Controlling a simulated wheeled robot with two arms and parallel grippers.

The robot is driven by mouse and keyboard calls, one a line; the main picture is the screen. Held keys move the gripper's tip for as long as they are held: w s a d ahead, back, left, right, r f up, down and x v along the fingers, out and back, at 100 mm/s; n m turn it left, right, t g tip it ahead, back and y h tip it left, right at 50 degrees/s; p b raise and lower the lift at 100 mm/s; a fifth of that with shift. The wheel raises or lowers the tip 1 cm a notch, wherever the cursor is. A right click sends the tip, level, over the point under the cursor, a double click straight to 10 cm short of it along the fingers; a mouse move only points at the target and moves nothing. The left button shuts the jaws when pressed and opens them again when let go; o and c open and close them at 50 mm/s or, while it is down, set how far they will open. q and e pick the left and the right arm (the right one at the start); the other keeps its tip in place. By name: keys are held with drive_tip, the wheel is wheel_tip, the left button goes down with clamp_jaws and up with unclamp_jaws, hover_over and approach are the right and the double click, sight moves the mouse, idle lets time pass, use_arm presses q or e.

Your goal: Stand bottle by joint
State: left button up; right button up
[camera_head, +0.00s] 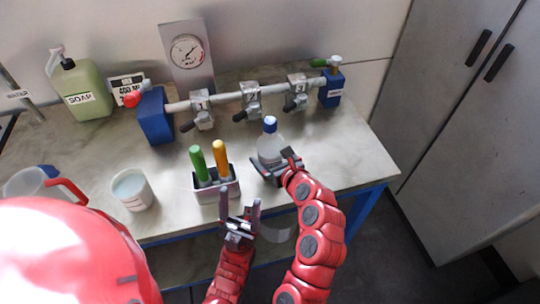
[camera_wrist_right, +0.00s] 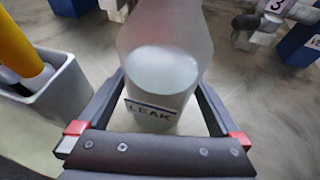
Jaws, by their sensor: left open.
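A clear bottle (camera_head: 269,148) with a blue cap and pale liquid stands upright on the table, in front of the pipe. In the right wrist view the bottle (camera_wrist_right: 160,75) bears a "LEAK" label. My right gripper (camera_head: 277,166) has its fingers on either side of the bottle; whether they press on it I cannot tell. My left gripper (camera_head: 240,207) is open and empty, in front of the holder with the two handles. Three grey clamped joints sit along the pipe: the left joint (camera_head: 202,111), the middle joint (camera_head: 251,99), marked 2, and the right joint (camera_head: 297,91), marked 3.
A grey holder (camera_head: 217,190) with green and yellow handles stands left of the bottle. A white cup (camera_head: 132,189), a jug (camera_head: 45,184) and a soap bottle (camera_head: 82,90) are farther left. Blue blocks (camera_head: 155,115) end the pipe. The table (camera_head: 345,150) is clear at right.

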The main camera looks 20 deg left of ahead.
sight(276, 162)
drive_tip(key=shift+r, duration=0.15)
drive_tip(key=v, duration=0.5)
drive_tip(key=shift+s+d+r, duration=0.1)
drive_tip(key=shift+s+d, duration=0.05)
drive_tip(key=shift+s, duration=0.05)
drive_tip(key=p+v, duration=0.6)
drive_tip(key=shift+d, duration=0.2)
drive_tip(key=shift+s, duration=0.15)
